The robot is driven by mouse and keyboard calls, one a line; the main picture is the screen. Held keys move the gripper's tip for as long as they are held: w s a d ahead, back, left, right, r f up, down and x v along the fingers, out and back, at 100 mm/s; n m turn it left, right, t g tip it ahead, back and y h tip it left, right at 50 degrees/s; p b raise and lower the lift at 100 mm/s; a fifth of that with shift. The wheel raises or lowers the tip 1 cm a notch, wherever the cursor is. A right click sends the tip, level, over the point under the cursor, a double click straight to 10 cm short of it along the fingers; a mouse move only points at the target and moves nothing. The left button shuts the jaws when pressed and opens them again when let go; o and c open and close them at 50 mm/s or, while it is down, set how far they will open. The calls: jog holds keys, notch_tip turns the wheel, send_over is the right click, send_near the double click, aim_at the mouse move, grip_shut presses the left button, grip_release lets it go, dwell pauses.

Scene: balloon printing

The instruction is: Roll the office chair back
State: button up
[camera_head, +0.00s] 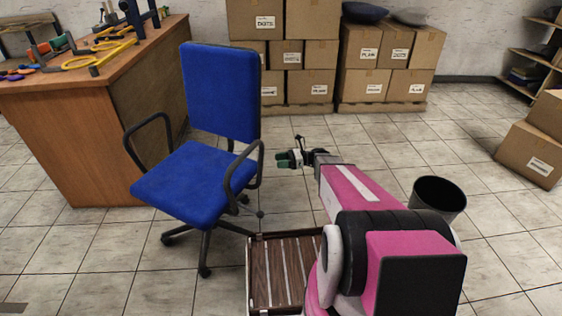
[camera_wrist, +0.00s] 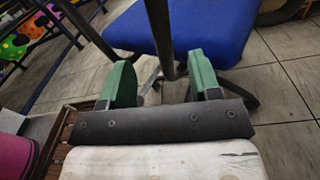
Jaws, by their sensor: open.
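The office chair (camera_head: 220,95) has a blue seat and backrest, black armrests and a black wheeled base. It stands left of centre in the head view, beside the wooden desk. My gripper (camera_head: 287,159) is at the chair's right side, close to its right armrest. In the wrist view my gripper (camera_wrist: 160,88) is open, with its two green fingers apart. A black armrest bar (camera_wrist: 162,40) of the chair runs down towards the gap between them. I cannot tell whether the fingers touch it. The blue seat (camera_wrist: 215,28) lies beyond the fingers.
A wooden desk (camera_head: 130,110) with tools stands behind the chair on the left. Stacked cardboard boxes (camera_head: 308,55) line the back wall. A black bin (camera_head: 437,197) and a slatted wooden crate (camera_head: 253,285) are near my arm. Tiled floor is free in front of the chair.

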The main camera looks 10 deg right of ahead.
jog(key=shift+w, duration=0.1)
dwell(0.3)
jog(key=a, duration=1)
jog(key=shift+s+a, duration=0.2)
jog(key=shift+a, duration=0.15)
grip_shut()
dwell(1.1)
